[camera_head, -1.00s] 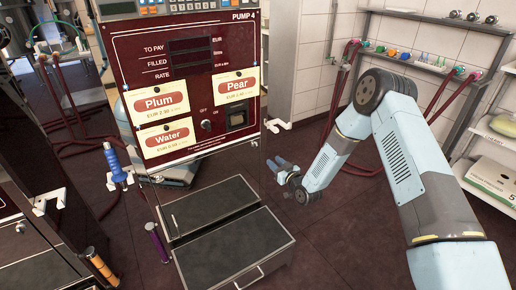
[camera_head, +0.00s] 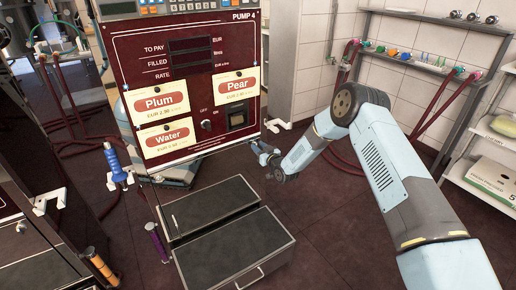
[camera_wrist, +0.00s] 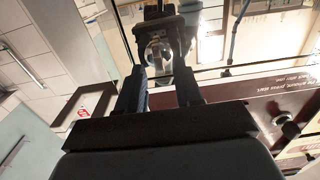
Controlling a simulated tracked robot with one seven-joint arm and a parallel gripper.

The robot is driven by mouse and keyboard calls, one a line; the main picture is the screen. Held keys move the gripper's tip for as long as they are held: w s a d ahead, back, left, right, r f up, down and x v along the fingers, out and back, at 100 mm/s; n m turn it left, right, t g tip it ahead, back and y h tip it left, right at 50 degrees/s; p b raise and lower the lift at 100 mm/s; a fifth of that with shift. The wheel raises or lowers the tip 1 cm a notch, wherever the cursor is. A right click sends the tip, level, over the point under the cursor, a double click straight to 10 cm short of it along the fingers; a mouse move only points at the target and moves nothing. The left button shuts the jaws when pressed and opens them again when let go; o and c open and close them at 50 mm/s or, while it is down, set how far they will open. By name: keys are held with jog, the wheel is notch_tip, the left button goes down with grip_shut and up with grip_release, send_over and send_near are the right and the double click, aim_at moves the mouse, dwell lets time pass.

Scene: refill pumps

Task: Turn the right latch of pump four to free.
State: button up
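Pump four (camera_head: 185,82) stands in the middle of the head view, with a dark red front panel and Plum, Pear and Water cards. My gripper (camera_head: 260,150) is at the lower right corner of this panel, close beside its right edge. The right latch cannot be made out in the head view, where my gripper covers that corner. In the wrist view my two fingers (camera_wrist: 160,78) stand apart. A small shiny, rounded fitting (camera_wrist: 158,50), perhaps the latch, shows between or just beyond the fingertips. I cannot tell whether they touch it or how it is turned.
Two dark steps (camera_head: 235,245) stand below the panel. A blue nozzle (camera_head: 115,165) hangs at the panel's left, with a white hook (camera_head: 278,126) at its right. A white shelf (camera_head: 490,180) stands far right. The floor right of the steps is clear.

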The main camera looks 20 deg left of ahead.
jog(key=shift+c, duration=0.2)
jog(key=shift+w, duration=0.1)
grip_shut()
